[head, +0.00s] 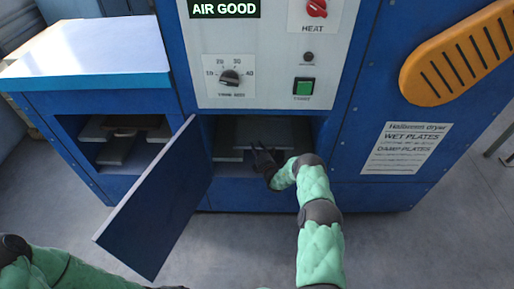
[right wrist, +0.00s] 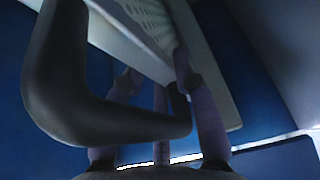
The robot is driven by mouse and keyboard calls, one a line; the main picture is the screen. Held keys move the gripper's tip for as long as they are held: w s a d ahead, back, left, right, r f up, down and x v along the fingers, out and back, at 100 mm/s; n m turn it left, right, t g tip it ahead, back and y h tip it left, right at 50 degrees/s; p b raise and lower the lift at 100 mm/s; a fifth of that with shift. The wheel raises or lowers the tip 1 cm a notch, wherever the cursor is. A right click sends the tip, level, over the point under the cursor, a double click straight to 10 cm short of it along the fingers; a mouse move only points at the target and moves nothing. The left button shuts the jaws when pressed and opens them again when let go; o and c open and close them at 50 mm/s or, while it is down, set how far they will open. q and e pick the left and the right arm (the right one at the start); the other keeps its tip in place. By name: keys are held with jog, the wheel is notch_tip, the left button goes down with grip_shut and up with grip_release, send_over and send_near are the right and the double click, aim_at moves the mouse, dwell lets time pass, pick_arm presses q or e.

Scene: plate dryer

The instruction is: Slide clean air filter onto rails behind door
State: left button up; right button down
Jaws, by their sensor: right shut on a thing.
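The dark blue door (head: 160,200) of the lower bay stands open, swung out to the left. My right gripper (head: 265,162) is at the mouth of the bay, its dark fingers pointing inward. In the right wrist view, the right gripper (right wrist: 160,80) is shut on the air filter (right wrist: 222,85), a pale frame with a slotted face running diagonally away. A dark bent bar crosses close to that camera. In the head view the bay is shadowed; I cannot tell whether the filter sits on the rails. My left gripper is out of view; only its arm shows at lower left.
Pale slabs (head: 228,155) show inside the bay's left side. A side table (head: 90,48) with an open compartment stands at the left. The control panel (head: 272,60) is above the bay. An orange vent (head: 440,75) is at the right. The floor in front is clear.

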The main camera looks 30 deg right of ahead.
jog(key=c, duration=0.9)
grip_release()
jog(key=shift+r, duration=0.1)
jog(key=shift+s, duration=0.1)
jog(key=s, duration=0.4)
jog(key=s+a, duration=0.1)
jog(key=s, duration=0.2)
jog(key=s+a, duration=0.1)
jog(key=s, duration=0.3)
jog(key=shift+s, duration=0.35)
